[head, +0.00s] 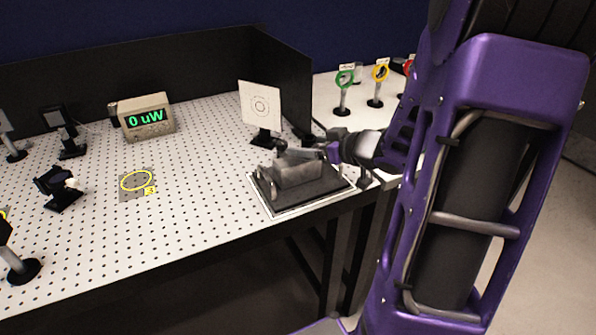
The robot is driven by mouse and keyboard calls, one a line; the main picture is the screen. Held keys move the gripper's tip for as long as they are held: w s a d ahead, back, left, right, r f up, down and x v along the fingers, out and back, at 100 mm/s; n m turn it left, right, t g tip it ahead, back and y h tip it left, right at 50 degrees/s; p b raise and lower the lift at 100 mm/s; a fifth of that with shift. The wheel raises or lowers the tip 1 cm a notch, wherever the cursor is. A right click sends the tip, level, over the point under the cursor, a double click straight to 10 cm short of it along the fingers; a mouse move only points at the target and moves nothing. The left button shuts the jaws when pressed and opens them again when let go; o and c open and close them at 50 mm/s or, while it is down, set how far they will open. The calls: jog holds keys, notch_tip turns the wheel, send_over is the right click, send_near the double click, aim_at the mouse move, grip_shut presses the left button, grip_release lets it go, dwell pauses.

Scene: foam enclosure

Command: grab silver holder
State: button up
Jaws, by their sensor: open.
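A grey, silver-looking block-shaped holder (298,172) sits on a dark foam base (330,188) at the table's right front corner. My gripper (287,152) comes in from the right, with its fingers at the holder's upper back edge. It is open. I cannot tell whether the fingers touch the holder or are just above or behind it. The gripper covers part of the holder's top and back.
A white target card (261,105) on a black stand is close behind the gripper. A power meter (146,117) reads 0 uW. A yellow-ringed marker (136,181) lies mid-table. Colored ring posts (343,92) stand on a back right table. The table's middle is mostly clear.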

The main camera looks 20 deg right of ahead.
jog(key=shift+w+a+f, duration=0.1)
jog(key=shift+w, duration=0.2)
grip_shut()
dwell(1.2)
